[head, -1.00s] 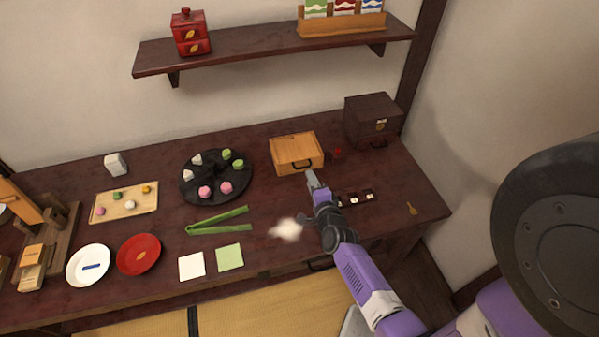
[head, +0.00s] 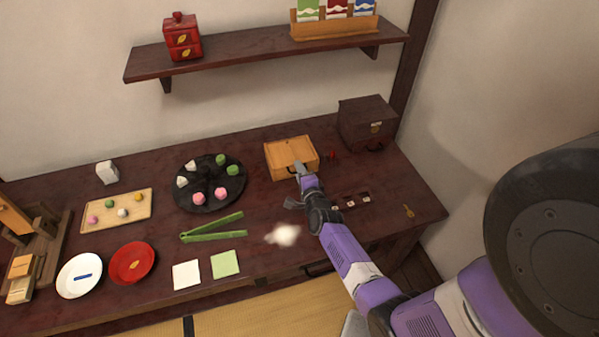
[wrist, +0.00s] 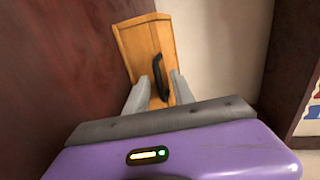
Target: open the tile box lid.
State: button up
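A light wooden box (head: 288,150), which I take as the tile box, stands at the back of the dark table with its top closed. It has a dark handle on the side facing my arm. The box also fills the upper middle of the wrist view (wrist: 140,48), with the dark handle (wrist: 160,75) upright there. My gripper (head: 299,168) is at the front of the box, close to the handle. In the wrist view its two fingers (wrist: 160,90) are apart, one on each side of the handle's lower end. I cannot tell whether they touch it.
A dark chest (head: 367,123) stands right of the box, with a small red object (head: 332,155) between them. A round black tray (head: 210,183) of sweets is to the left. Small tiles (head: 350,201) lie in a row right of my arm. A shelf (head: 250,48) hangs above.

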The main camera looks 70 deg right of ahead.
grip_shut()
